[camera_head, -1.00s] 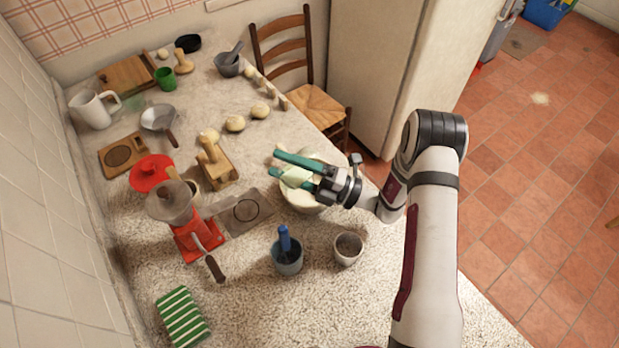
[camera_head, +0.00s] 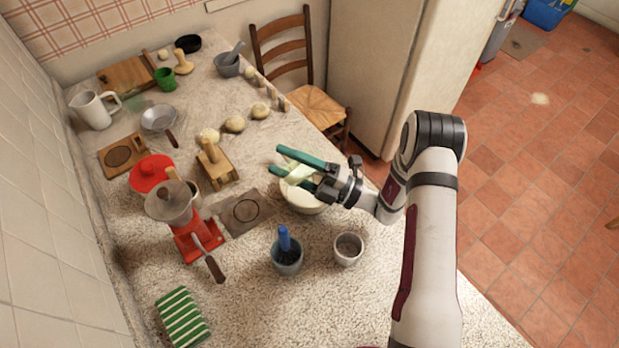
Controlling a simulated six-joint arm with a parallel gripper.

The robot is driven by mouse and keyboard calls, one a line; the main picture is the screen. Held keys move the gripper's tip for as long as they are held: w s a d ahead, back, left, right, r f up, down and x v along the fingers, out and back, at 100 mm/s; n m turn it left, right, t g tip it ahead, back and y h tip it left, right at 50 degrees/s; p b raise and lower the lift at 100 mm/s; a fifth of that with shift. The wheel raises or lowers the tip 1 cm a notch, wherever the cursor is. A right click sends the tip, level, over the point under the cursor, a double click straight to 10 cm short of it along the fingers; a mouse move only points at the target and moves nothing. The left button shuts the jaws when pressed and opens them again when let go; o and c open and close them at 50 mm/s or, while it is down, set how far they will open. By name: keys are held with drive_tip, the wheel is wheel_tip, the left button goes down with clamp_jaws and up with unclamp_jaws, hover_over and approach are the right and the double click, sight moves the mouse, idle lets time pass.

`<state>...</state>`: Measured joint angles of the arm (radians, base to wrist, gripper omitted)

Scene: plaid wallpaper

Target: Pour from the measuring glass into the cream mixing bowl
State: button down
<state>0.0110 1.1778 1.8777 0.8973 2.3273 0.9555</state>
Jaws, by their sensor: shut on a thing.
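My gripper (camera_head: 275,160), with two long teal fingers, is over the cream mixing bowl (camera_head: 304,208) near the counter's right edge. It is shut on a pale, see-through greenish thing, which looks like the measuring glass (camera_head: 299,173). The glass is tilted between the fingers, above the bowl's opening. The fingers and the glass hide part of the bowl's rim and inside. Whether anything is flowing from the glass cannot be made out.
A small grey-white cup (camera_head: 348,249) and a blue-grey pot with a blue-handled tool (camera_head: 287,258) stand in front of the bowl. A dark square board (camera_head: 245,212) and a red grinder (camera_head: 197,240) are to the left. Dough-like rounds (camera_head: 235,125) lie behind.

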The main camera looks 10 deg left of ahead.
drive_tip(key=shift+w+d+r+m+t, duration=0.1)
drive_tip(key=shift+w+r+m+t, duration=0.1)
drive_tip(key=shift+m+t, duration=0.3)
drive_tip(key=shift+w+d+r+m+t, duration=0.1)
drive_tip(key=shift+w+r+m+t, duration=0.1)
drive_tip(key=shift+m, duration=0.5)
